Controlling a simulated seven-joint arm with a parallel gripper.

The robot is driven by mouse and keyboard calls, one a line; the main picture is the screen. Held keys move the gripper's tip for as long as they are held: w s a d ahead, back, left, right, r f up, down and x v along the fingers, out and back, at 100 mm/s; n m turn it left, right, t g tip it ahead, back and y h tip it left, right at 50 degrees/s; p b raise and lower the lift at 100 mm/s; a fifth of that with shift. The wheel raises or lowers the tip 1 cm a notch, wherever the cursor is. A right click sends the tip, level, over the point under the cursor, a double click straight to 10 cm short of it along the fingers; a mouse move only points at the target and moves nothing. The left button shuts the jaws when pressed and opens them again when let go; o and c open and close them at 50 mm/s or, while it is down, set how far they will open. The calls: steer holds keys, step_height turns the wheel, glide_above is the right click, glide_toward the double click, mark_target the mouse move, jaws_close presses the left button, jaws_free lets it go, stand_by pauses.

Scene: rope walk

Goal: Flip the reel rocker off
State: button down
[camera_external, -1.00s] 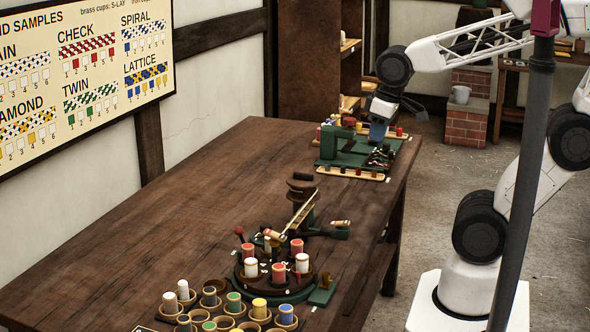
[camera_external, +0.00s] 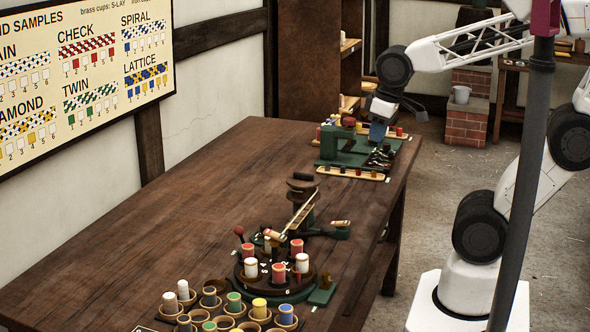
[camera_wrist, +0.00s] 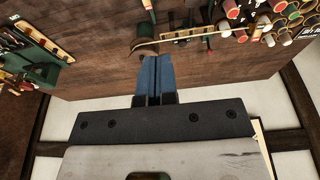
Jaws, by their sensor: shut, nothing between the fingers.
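A green panel (camera_external: 342,146) lies at the far end of the table, with several small dark levers or switches (camera_external: 381,156) on its near right part. I cannot tell which of them is the reel rocker. My gripper (camera_external: 377,136), with blue fingers, points down over the panel's back right side and hides part of it. In the wrist view the fingers (camera_wrist: 153,58) are together with nothing between them. The green panel (camera_wrist: 42,72) shows at the left edge there, apart from the fingertips. Whether the fingers touch anything is too small to tell.
A pale strip with pegs (camera_external: 350,173) lies in front of the panel. A round green stand with colored bobbins (camera_external: 298,264) and cups of bobbins (camera_external: 234,302) stand at the near end. The wooden table (camera_external: 190,205) is bare on its left. A dark post (camera_external: 525,180) crosses the view.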

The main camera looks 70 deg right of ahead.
steer(key=w+d+f, duration=0.2)
steer(key=w+f, duration=0.2)
steer(key=f, duration=0.2)
steer(key=w+d+f, duration=0.2)
steer(key=w+f, duration=0.2)
steer(key=f, duration=0.2)
steer(key=shift+d, duration=0.3)
steer(key=shift+f, duration=0.15)
glide_above(342, 222)
step_height(342, 222, down, 12)
steer(key=shift+s+r, duration=0.15)
steer(key=shift+s+f, duration=0.2)
steer(key=shift+f, duration=0.7)
